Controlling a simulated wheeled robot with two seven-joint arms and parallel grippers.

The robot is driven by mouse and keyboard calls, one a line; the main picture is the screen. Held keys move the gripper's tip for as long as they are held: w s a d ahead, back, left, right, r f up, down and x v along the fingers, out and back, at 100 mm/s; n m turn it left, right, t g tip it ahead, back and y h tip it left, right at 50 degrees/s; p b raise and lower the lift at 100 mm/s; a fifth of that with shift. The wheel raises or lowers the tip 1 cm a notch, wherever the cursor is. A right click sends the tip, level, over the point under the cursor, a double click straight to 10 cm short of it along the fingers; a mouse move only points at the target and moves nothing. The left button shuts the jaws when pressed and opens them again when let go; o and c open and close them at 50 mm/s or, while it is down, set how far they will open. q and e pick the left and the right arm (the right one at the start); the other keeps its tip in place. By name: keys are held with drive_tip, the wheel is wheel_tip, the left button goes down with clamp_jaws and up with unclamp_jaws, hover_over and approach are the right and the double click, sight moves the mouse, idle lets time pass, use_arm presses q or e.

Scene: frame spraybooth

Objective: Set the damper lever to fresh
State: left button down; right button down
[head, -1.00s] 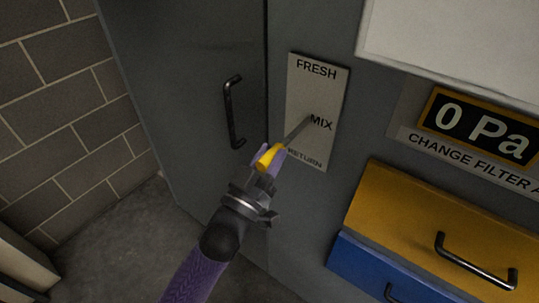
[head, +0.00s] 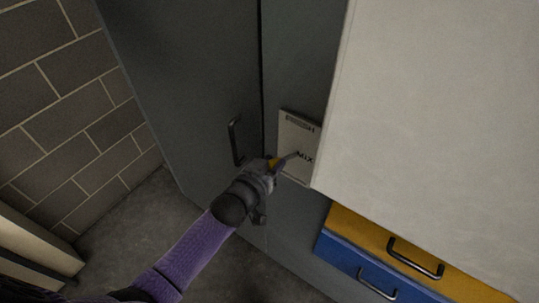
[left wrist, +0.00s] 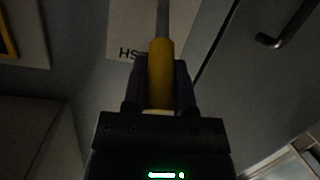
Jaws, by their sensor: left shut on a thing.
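The damper lever is a thin grey rod with a yellow grip (head: 272,163). It stands out from a pale label plate (head: 294,131) on the grey cabinet front. FRESH is at the plate's top and MIX lower down; the RETURN end is hidden. My left gripper (head: 268,167) is shut around the yellow grip. In the left wrist view the yellow grip (left wrist: 160,75) sits between the fingers, and the rod runs up from it. The plate (left wrist: 128,25) there shows upside-down letters, part of FRESH, beside the grip. My right gripper is not in view.
A black door handle (head: 235,142) is just left of my left gripper. A large white panel (head: 430,130) covers the right side. Yellow (head: 345,220) and blue (head: 335,252) drawers with black handles lie below it. A brick wall (head: 60,120) is at left.

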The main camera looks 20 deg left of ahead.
use_arm(q)
drive_tip(key=shift+w+d+r+g+y+p, duration=0.1)
drive_tip(key=shift+w+r+g+y+p, duration=0.3)
drive_tip(key=shift+p, duration=0.4)
drive_tip(key=shift+s+r, duration=0.1)
drive_tip(key=shift+c, duration=2)
unclamp_jaws()
drive_tip(key=p+v, duration=0.1)
drive_tip(key=v, duration=0.8)
drive_tip(key=shift+s+a, duration=0.25)
drive_tip(key=shift+s, duration=0.1)
drive_tip(key=shift+r, duration=0.1)
